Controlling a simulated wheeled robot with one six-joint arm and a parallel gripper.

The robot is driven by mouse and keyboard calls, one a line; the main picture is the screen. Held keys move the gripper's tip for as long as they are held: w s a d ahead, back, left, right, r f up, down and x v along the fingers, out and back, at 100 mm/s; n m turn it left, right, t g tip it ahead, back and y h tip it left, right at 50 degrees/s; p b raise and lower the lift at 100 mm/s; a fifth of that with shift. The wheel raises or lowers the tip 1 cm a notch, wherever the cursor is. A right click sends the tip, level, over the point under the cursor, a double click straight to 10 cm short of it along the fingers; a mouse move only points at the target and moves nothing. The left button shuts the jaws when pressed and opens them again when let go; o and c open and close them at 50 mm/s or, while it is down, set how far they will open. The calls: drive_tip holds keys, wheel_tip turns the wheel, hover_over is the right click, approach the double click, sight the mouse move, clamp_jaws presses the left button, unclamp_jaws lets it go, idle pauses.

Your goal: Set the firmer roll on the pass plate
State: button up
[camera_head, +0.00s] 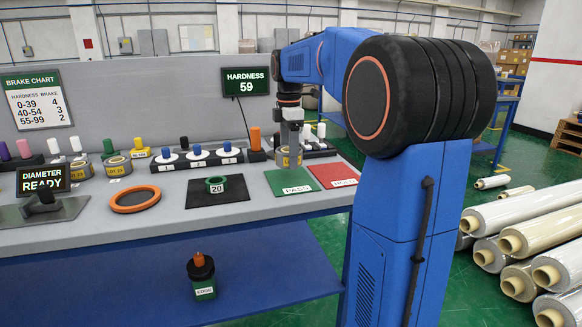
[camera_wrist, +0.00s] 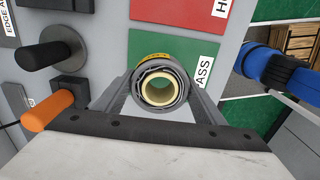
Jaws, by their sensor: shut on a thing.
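My gripper (camera_head: 289,142) points down and is shut on a grey wrapped roll (camera_head: 287,158) with a yellow band. In the wrist view the roll (camera_wrist: 142,88) shows its pale hollow core between the two fingers of my gripper (camera_wrist: 160,98). The green pass plate (camera_head: 291,186) is just below and in front of the roll in the head view; I cannot tell whether they touch. The plate also shows beyond the roll in the wrist view (camera_wrist: 145,46). Two other banded rolls, one (camera_head: 118,167) and another (camera_head: 80,171), stand at the left of the bench.
The hardness display (camera_head: 245,82) reads 59; the diameter display (camera_head: 42,179) reads READY. A red plate (camera_head: 334,171) adjoins the green one. An orange-handled tool (camera_head: 256,145) stands left of my gripper.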

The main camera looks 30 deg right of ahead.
sight(289, 177)
drive_tip(key=shift+f, duration=2.05)
drive_tip(key=o, duration=1.2)
drive_tip(key=shift+f, duration=0.1)
drive_tip(key=shift+o, duration=0.2)
wheel_tip(289, 177, up, 12)
drive_tip(key=shift+a, duration=0.1)
